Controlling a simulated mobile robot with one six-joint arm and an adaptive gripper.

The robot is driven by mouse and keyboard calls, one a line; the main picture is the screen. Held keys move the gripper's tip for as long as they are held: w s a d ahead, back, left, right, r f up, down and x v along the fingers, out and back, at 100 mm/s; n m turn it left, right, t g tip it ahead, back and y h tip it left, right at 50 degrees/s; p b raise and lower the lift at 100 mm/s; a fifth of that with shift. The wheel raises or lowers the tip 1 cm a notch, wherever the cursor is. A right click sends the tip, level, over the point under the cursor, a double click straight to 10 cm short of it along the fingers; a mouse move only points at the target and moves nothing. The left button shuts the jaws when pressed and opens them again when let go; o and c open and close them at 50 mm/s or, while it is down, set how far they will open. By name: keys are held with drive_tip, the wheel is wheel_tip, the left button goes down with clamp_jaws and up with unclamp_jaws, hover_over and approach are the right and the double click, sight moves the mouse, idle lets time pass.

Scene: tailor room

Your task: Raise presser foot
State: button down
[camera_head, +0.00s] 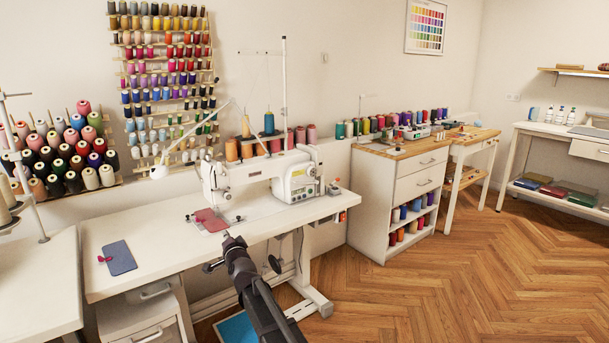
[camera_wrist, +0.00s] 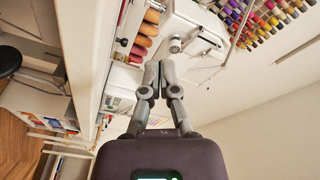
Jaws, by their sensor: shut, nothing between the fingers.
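The white sewing machine (camera_head: 256,172) stands on the white sewing table (camera_head: 118,228). A piece of red fabric (camera_head: 210,220) lies under its needle end. The presser foot is too small to make out there. Below the tabletop hangs a dark oval pad (camera_head: 274,263). My gripper (camera_head: 228,239) is in front of the table's front edge, just below the fabric in the picture. In the wrist view my gripper (camera_wrist: 158,76) has its fingertips together with nothing between them. The machine (camera_wrist: 186,28) shows tilted beyond the fingertips there.
A blue-grey cloth (camera_head: 121,258) lies on the table at left. Thread cones (camera_head: 268,124) stand behind the machine. A white drawer cabinet (camera_head: 386,198) stands at right. The wooden floor (camera_head: 430,290) at right is clear.

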drive_tip(key=s+d+f+n+g+h, duration=0.1)
drive_tip(key=s+d+f+n+g, duration=0.15)
drive_tip(key=s+d+f, duration=0.4)
drive_tip(key=s+d+f+n+g+h, duration=0.2)
drive_tip(key=s+d+f+g, duration=0.15)
drive_tip(key=d, duration=0.65)
drive_tip(key=s+d+f+n+g+h, duration=0.15)
drive_tip(key=s+d+f+g, duration=0.3)
drive_tip(key=d, duration=0.45)
drive_tip(key=s+d+f+n+g+h, duration=0.1)
drive_tip(key=s+d+f+g+h, duration=0.15)
drive_tip(key=s+d, duration=0.6)
drive_tip(key=s+d+f+g+h, duration=0.15)
drive_tip(key=s+d+g, duration=0.25)
drive_tip(key=s+d, duration=0.5)
wheel_tip(320, 180, up, 29)
drive_tip(key=a+p, duration=0.1)
drive_tip(key=p, duration=2.8)
drive_tip(key=shift+s+f, duration=0.15)
drive_tip(key=shift+s, duration=0.15)
